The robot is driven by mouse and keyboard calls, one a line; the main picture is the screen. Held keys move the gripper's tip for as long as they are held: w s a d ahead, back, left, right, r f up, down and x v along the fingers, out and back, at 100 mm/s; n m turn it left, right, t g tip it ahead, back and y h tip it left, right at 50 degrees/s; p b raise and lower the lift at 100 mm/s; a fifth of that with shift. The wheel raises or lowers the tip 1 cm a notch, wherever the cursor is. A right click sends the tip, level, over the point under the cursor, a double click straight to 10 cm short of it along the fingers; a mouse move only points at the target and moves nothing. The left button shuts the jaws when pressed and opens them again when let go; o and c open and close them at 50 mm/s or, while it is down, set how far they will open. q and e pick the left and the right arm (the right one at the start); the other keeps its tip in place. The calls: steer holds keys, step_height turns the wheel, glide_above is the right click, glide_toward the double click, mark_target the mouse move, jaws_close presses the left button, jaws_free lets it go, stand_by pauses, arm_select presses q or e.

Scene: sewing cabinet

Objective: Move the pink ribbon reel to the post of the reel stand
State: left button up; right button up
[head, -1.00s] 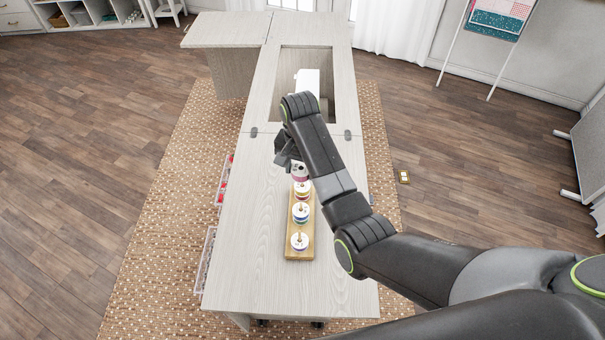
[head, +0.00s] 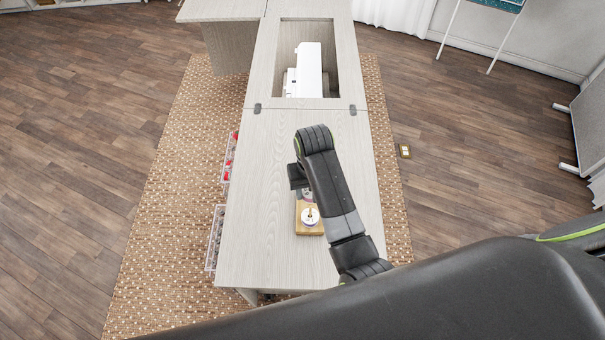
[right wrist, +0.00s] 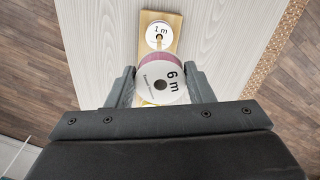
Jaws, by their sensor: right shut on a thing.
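The pink ribbon reel (right wrist: 160,80) has a white face marked "6 m" and a pink edge. My right gripper (right wrist: 162,86) is shut on it, with one finger at each side. In the head view my right gripper (head: 298,180) is over the reel stand and the held reel is mostly hidden. The wooden reel stand (head: 309,232) lies on the cabinet top, partly covered by my arm. A white reel (head: 310,216) sits at its near end. In the right wrist view, a reel marked "1 m" (right wrist: 159,36) sits on a post beyond the held reel. My left gripper is out of view.
The pale cabinet top (head: 255,220) is clear left of the stand. A white sewing machine (head: 308,70) sits in the far opening. Clear bins (head: 214,238) with red items above hang along the left edge.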

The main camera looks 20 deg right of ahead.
glide_above(311, 207)
step_height(311, 207, down, 5)
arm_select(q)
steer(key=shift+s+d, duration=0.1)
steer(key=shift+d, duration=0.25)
arm_select(e)
steer(key=shift+s+r, duration=0.1)
steer(key=shift+s, duration=0.1)
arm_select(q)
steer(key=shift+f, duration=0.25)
arm_select(e)
steer(key=shift+f, duration=0.75)
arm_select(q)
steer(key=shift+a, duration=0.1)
